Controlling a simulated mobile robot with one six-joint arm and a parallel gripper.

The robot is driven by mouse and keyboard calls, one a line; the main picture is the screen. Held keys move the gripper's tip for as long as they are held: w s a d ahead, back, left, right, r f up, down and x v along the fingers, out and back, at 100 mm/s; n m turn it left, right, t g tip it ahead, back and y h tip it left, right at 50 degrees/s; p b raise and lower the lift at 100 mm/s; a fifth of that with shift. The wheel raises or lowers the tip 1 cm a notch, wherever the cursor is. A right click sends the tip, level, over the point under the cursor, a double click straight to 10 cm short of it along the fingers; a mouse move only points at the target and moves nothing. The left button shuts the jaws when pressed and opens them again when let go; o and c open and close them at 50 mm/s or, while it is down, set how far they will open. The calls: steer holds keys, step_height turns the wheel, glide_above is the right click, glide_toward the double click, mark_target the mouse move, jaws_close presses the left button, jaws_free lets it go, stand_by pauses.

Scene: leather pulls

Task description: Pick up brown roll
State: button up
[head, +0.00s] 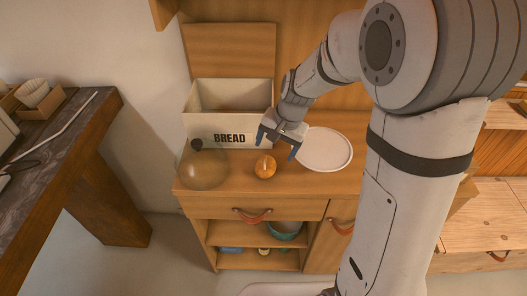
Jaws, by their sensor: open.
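The brown roll (265,167) is a small, round, orange-brown bun. It sits on the wooden cabinet top (228,205) near the front edge, in front of the bread bin. My gripper (275,147) is above and just behind the roll, with its two blue-grey fingers spread apart. The fingers are empty, and there appears to be a gap between them and the roll. My arm comes in from the right and covers part of the cabinet's right side.
A white bread bin (230,136) marked BREAD stands open behind the roll. A clear dome (204,170) with a dark knob is close on the left. A white plate (325,149) lies on the right. A dark counter (62,150) stands at far left.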

mark_target(268, 162)
steer(key=shift+w+a+f, duration=0.2)
steer(key=shift+f, duration=0.2)
steer(key=p+x, duration=0.1)
steer(key=x, duration=0.6)
steer(key=shift+s+f, duration=0.1)
steer(key=shift+f, duration=0.15)
steer(key=shift+c, duration=0.2)
